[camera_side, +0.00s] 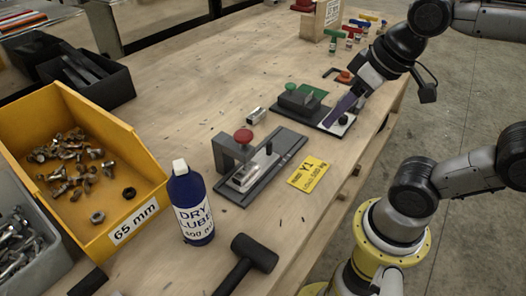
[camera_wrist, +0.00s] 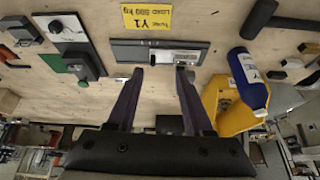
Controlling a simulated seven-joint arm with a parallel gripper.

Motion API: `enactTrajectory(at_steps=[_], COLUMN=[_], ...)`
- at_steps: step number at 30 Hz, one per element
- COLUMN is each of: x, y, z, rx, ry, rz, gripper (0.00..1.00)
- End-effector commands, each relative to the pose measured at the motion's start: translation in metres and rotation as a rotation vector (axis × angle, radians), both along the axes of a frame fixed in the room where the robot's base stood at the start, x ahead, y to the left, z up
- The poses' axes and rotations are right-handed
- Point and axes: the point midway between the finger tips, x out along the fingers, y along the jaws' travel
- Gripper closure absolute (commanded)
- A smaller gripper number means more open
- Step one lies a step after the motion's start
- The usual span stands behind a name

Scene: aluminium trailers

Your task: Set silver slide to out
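The silver slide (camera_side: 245,177) sits at the near left end of a dark grey base plate (camera_side: 286,152), beside a dark block (camera_side: 229,150) with a red knob (camera_side: 243,136). A small black post stands farther along the plate. In the wrist view the silver slide (camera_wrist: 178,57) lies near the right part of the plate (camera_wrist: 128,51). My gripper (camera_side: 340,120) is in the air toward the right, near the other fixture. In the wrist view my gripper (camera_wrist: 160,72) has its fingers spread, with nothing between them.
A second fixture with a green patch (camera_side: 316,93) stands farther back. A yellow Y1 card (camera_side: 308,173), a blue lube bottle (camera_side: 193,212), a black mallet (camera_side: 255,253) and a yellow bin of bolts (camera_side: 36,108) surround the plate. A loose metal piece (camera_side: 256,115) lies behind it.

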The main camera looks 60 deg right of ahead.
Motion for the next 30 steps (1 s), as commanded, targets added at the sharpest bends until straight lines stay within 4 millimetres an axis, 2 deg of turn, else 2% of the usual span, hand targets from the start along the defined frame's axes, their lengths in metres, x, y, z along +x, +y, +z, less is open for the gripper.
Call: enactTrajectory(at_steps=[3, 8, 12, 18, 22, 30], x=[0.028, 0.073, 0.115, 0.160, 0.170, 0.171], y=[-0.002, -0.005, -0.010, -0.016, -0.019, -0.020], z=[0.013, 0.019, 0.010, -0.019, -0.037, -0.061], rx=[0.011, 0.023, 0.030, 0.033, 0.033, 0.033], ry=[0.067, 0.173, 0.271, 0.386, 0.434, 0.462], rz=[-0.032, -0.074, -0.107, -0.129, -0.136, -0.139], gripper=[0.48, 0.48, 0.48, 0.48, 0.48, 0.48])
